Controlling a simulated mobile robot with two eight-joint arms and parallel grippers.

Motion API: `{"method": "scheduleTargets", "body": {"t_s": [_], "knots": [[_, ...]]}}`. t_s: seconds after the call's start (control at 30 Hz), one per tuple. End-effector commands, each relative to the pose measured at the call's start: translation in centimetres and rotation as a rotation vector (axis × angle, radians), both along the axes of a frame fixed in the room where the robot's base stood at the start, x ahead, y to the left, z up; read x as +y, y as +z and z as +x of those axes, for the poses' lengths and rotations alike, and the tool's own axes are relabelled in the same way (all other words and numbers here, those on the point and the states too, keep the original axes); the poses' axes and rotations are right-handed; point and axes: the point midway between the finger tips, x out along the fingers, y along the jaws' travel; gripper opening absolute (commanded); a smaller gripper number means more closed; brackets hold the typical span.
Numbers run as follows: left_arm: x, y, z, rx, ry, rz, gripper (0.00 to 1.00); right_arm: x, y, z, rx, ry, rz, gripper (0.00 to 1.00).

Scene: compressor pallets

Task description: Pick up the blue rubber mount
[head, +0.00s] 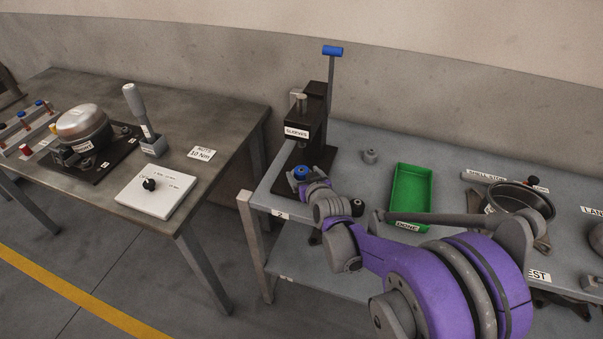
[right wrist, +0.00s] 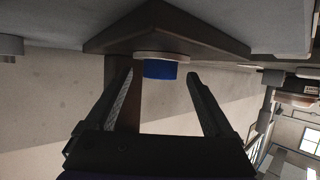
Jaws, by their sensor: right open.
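A blue rubber mount (head: 301,172) sits at the foot of the dark press (head: 306,125). In the right wrist view the blue piece (right wrist: 160,69) shows below a pale round disc, between and just beyond the finger ends. My right gripper (right wrist: 160,80) is open and empty, with one finger on each side of the blue piece and no clear contact. In the head view my right wrist is just in front of the press, and the fingers are hard to make out. My left gripper is in neither view.
A green tray (head: 399,220) stands right of the press, with a small grey part (head: 370,156) between them. A dark round pan (head: 522,200) is farther right. The press lever (head: 331,85) rises behind. A second table (head: 85,200) at left holds a compressor (head: 83,125).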

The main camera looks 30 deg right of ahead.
Motion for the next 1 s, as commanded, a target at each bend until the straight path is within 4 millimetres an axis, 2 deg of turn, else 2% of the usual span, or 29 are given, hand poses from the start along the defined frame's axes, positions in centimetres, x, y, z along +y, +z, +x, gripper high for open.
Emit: {"method": "scheduleTargets", "body": {"t_s": [0.13, 0.4, 0.87, 1.0], "knots": [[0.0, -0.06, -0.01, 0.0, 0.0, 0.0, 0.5, -0.3, -0.55, 1.27, 0.0, 0.0, 0.0, 0.87], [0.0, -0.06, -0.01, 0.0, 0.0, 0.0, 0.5, -0.34, -0.61, 1.4, 0.0, 0.0, 0.0, 0.85], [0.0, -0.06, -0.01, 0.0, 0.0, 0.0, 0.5, -0.34, -0.59, 1.38, 0.0, 0.0, 0.0, 0.03], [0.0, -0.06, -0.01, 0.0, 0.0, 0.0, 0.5, -0.35, -0.58, 1.38, 0.0, 0.0, 0.0, 0.0]]}}
